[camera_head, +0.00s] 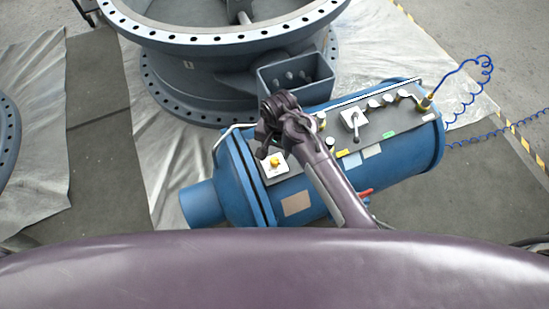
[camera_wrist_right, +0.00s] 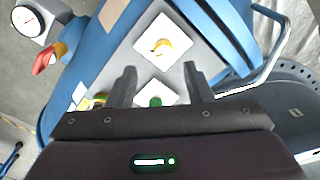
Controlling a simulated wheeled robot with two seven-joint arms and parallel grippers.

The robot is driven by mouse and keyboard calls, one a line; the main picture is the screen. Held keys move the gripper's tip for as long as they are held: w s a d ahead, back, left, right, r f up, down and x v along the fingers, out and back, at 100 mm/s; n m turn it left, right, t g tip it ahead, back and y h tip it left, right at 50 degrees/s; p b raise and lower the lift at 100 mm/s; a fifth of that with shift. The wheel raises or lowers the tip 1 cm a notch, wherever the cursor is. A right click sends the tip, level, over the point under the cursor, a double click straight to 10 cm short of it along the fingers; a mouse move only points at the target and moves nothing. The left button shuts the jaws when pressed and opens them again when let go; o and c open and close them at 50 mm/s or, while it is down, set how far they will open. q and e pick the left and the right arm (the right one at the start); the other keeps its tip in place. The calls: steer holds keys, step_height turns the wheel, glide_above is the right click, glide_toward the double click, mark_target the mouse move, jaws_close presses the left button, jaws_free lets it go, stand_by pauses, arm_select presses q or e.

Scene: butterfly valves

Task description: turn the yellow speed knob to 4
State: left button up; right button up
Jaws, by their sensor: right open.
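The yellow speed knob (camera_head: 275,162) sits on a white square plate near the left end of the blue cylindrical unit (camera_head: 297,203). In the right wrist view the knob (camera_wrist_right: 159,46) is on its white plate (camera_wrist_right: 172,29), ahead of and between the lines of the two fingers. My right gripper (camera_head: 262,142) is above the panel, just up and left of the knob in the head view. In the wrist view its fingers (camera_wrist_right: 160,72) are apart with nothing between them; contact with the knob is not seen. Scale marks are too small to read. My left gripper is out of view.
A green button (camera_wrist_right: 155,101) lies nearer my wrist. A lever switch (camera_head: 354,119) and several knobs stand along the grey panel. A red handle (camera_wrist_right: 46,60) and a round gauge (camera_wrist_right: 27,22) show in the wrist view. A large flanged valve (camera_head: 215,75) stands behind.

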mark_target(275, 160)
steer(key=shift+w+a+r, duration=0.25)
steer(key=shift+w, duration=0.05)
steer(key=shift+f, duration=0.25)
step_height(275, 160, down, 7)
steer(key=shift+f, duration=0.1)
steer(key=shift+c, duration=0.3)
steer(key=c, duration=0.9)
